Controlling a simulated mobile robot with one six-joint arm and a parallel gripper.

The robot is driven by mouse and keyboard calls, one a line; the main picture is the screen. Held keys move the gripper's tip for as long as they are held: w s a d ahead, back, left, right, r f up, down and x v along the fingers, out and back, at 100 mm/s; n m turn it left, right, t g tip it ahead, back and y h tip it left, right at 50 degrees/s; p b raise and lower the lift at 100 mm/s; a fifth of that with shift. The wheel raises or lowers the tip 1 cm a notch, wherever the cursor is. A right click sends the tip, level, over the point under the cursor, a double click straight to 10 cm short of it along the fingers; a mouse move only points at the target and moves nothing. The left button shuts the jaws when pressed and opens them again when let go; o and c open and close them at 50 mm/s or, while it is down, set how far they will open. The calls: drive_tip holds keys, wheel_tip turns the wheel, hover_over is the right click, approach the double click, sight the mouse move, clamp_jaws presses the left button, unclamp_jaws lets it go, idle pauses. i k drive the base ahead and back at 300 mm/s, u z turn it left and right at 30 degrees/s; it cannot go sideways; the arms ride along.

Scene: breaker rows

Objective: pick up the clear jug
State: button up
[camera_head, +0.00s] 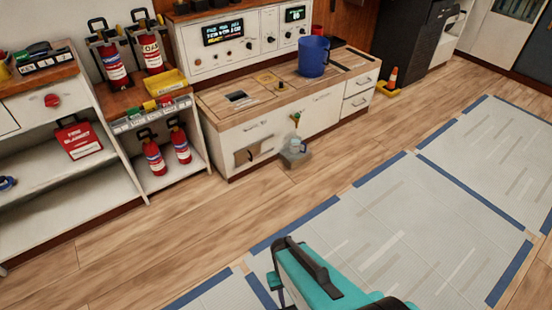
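I cannot make out any gripper fingers in this view, and nothing held shows.
The cabinet (270,138) stands behind the jug, with a blue bucket (313,56) on top. Red extinguishers (155,157) stand on shelves to the left. An orange cone (392,76) stands at the right. The wooden floor (210,222) is clear, with blue-edged pale mats (400,235) at right.

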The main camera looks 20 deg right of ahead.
sight(296, 141)
drive_tip(key=u, duration=0.1)
drive_tip(key=k, duration=0.65)
drive_tip(key=u, duration=0.7)
drive_tip(key=i, duration=2.05)
drive_tip(key=z, duration=0.2)
